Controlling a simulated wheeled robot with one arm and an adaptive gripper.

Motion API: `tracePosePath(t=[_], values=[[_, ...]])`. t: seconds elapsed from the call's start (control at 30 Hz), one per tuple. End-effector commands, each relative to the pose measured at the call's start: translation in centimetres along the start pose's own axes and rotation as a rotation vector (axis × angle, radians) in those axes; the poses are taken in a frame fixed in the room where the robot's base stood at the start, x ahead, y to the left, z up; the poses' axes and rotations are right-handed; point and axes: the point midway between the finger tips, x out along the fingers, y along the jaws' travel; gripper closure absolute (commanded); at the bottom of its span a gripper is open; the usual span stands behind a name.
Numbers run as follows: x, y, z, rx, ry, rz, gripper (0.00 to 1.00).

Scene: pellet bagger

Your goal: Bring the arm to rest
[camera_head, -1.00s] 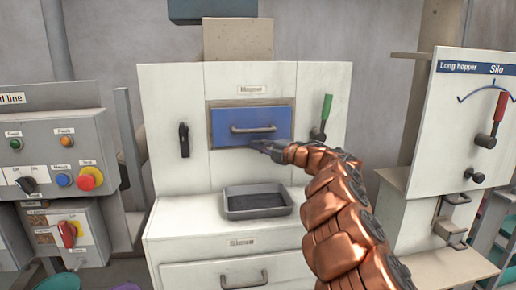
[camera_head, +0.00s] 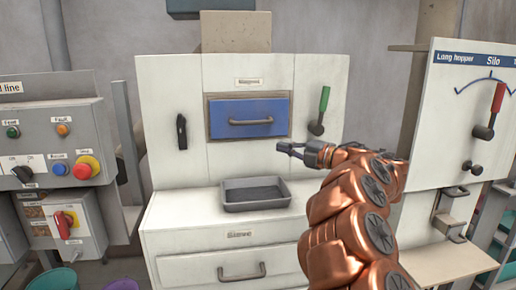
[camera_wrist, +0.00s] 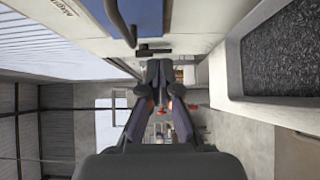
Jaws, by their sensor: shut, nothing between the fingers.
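My gripper (camera_head: 281,147) is at the end of my copper-coloured arm, in front of the white cabinet and a little below and right of the blue drawer's handle. It is shut and empty, pointing left. In the wrist view my gripper (camera_wrist: 158,64) shows its dark fingers together with nothing between them. The blue drawer (camera_head: 225,117) is closed in its frame. The gripper looks apart from the drawer and its handle.
A grey tray (camera_head: 228,204) with dark contents sits on the cabinet ledge below. It also shows in the wrist view (camera_wrist: 235,70). A green-handled lever (camera_head: 323,103) is above my arm. The silo panel (camera_head: 449,111) stands right, the button box (camera_head: 45,118) left.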

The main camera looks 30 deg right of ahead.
Motion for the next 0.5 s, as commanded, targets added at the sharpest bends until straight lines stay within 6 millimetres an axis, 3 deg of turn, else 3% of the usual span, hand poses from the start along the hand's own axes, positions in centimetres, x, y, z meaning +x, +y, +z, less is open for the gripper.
tracePosePath(t=[0.27,0.37,0.5], values=[[0.0,0.6,0.3,-0.003,-0.025,0.004,1.00],[0.5,2.4,1.1,-0.008,-0.096,0.022,1.00],[0.7,6.3,3.0,0.002,-0.267,0.072,1.00]])
